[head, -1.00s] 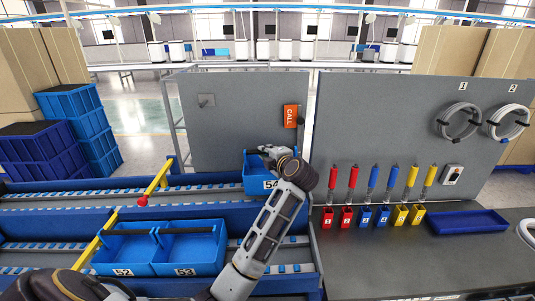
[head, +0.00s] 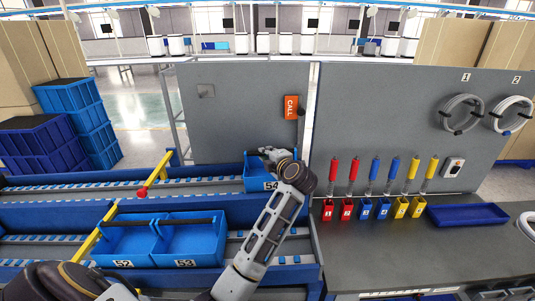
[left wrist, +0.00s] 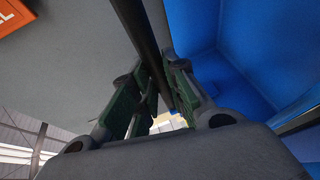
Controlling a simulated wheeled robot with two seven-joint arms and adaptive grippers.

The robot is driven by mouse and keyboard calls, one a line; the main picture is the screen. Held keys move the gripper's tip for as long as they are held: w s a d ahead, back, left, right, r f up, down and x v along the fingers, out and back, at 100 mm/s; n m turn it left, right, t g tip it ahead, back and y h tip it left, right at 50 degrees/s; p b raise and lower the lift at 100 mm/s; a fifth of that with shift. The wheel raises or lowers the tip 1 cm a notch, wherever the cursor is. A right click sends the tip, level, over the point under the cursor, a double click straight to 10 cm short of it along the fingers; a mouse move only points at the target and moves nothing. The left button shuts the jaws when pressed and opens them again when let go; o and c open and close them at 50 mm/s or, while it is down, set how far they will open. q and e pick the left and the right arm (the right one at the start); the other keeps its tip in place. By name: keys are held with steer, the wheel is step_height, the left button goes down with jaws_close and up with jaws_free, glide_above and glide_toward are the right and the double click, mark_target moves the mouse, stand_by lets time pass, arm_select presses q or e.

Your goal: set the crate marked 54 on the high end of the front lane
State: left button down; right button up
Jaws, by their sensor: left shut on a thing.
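The crate marked 54 (head: 254,182) is blue and appears upright at the right end of the back lane (head: 205,186); I cannot tell whether it rests there or hangs just above. My left gripper (head: 268,154) is shut on its black handle bar, which passes between the fingers (left wrist: 160,90) in the left wrist view. The blue crate wall (left wrist: 245,45) lies right of them. The front lane (head: 290,247) is nearer me. Blue crates 52 (head: 124,252) and 53 (head: 188,249) stand side by side on it, left of its bare right end. My right gripper is not in view.
A yellow bar with a red knob (head: 142,193) crosses the back lane. A grey panel with an orange CALL sign (head: 291,107) stands behind the lanes. The workbench (head: 400,255) at right holds small coloured bins and a blue tray (head: 467,214). Stacked crates (head: 88,120) stand far left.

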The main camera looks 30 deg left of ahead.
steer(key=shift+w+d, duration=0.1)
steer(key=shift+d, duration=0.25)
